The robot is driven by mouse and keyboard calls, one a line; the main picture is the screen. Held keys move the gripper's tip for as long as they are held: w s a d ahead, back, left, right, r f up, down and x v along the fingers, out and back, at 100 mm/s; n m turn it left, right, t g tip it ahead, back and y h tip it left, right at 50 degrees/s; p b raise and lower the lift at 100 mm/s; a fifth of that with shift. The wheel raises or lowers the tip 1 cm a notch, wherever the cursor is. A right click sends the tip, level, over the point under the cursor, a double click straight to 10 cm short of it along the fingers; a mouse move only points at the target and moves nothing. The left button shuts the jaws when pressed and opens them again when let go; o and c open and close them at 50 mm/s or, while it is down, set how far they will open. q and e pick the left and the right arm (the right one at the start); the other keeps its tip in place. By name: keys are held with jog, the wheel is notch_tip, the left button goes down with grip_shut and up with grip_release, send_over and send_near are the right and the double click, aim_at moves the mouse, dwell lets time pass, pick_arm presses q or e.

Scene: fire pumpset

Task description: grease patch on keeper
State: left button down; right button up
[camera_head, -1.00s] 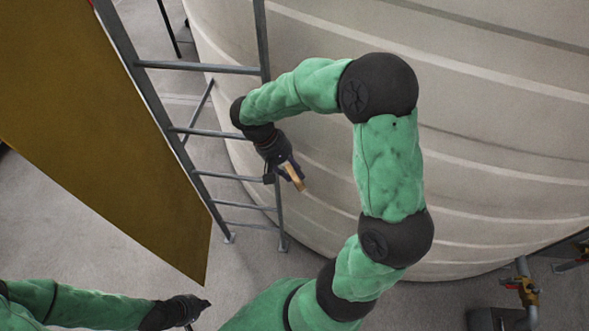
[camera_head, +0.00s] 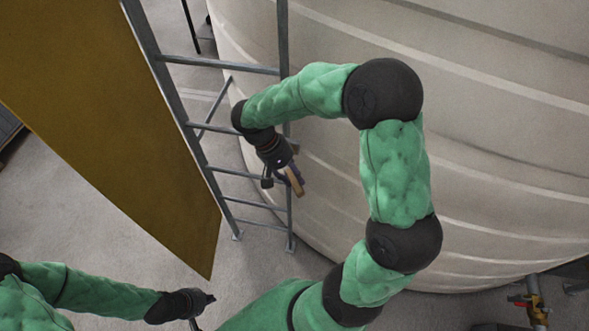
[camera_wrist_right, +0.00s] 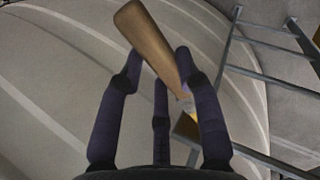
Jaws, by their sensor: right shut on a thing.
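My right gripper (camera_head: 291,177) is beside the ladder, in front of the tank wall. It is shut on a brush-like tool with a brown wooden handle (camera_wrist_right: 148,42); the tool shows small in the head view (camera_head: 296,184). In the right wrist view the handle slants across my right gripper (camera_wrist_right: 160,75), with a pale metal part and a yellowish end low between the fingers. My left gripper (camera_head: 204,305) is low at the left, over the floor; its fingers are too small to judge. I cannot make out a keeper or a grease patch.
A grey metal ladder (camera_head: 218,68) stands close to the right gripper. A large pale ribbed tank (camera_head: 480,130) fills the right side. A big ochre panel (camera_head: 95,110) slants at the left. A pipe with a valve (camera_head: 534,300) is at the lower right. Grey floor lies at lower left.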

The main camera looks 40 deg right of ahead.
jog(key=shift+s+a, duration=1.35)
jog(key=shift+a, duration=0.2)
jog(key=shift+s+a, duration=0.95)
jog(key=shift+a, duration=0.2)
